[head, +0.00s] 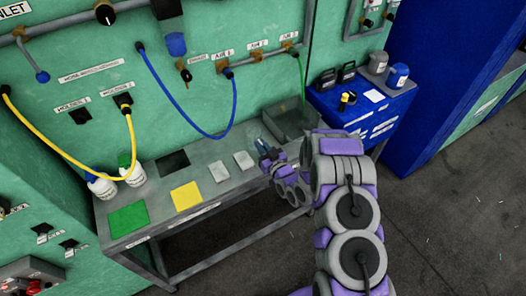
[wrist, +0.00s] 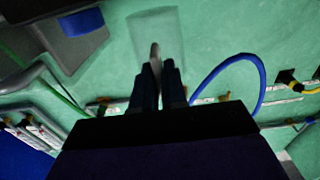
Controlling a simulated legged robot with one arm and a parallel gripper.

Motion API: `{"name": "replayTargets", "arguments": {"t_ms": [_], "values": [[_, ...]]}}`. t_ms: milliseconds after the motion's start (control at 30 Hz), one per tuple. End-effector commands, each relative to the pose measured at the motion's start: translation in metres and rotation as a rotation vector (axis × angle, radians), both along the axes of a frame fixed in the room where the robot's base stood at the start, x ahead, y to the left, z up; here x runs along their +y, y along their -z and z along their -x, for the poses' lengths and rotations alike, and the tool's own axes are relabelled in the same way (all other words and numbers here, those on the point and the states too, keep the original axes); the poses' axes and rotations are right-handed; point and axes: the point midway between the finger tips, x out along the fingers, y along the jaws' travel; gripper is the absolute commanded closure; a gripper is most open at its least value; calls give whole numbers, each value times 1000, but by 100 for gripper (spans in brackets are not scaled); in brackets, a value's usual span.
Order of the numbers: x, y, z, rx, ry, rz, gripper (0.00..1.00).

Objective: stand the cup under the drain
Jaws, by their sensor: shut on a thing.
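A clear, see-through cup (wrist: 172,30) shows faintly in the wrist view, at and beyond my fingertips. My gripper (wrist: 161,75) is shut on it, with dark fingers close together. In the head view my gripper (head: 265,148) is above the right part of the grey bench, left of a grey basin (head: 283,122); the cup is too faint to make out there. A small valve (head: 185,73) hangs from the green panel under a label too small to read surely. I cannot tell whether it is the drain.
The grey bench (head: 160,215) carries a green pad (head: 128,218), a yellow pad (head: 187,196), pale pads and two bottles (head: 132,172). A blue hose (head: 180,112) and a yellow hose (head: 60,158) loop before the panel. A blue cabinet (head: 345,118) stands right.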

Motion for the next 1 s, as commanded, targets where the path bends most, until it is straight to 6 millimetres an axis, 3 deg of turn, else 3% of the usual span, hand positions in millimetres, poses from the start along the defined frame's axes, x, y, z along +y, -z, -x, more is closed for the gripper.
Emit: {"name": "replayTargets", "arguments": {"t_ms": [233,500,833,867,1000], "values": [[-3,5,-12,4,0,-1,100],[-6,36,-12,4,0,-4,100],[-1,38,-12,2,-2,0,100],[-1,39,-12,2,-2,0,87],[-2,38,-12,3,-1,-1,74]]}}
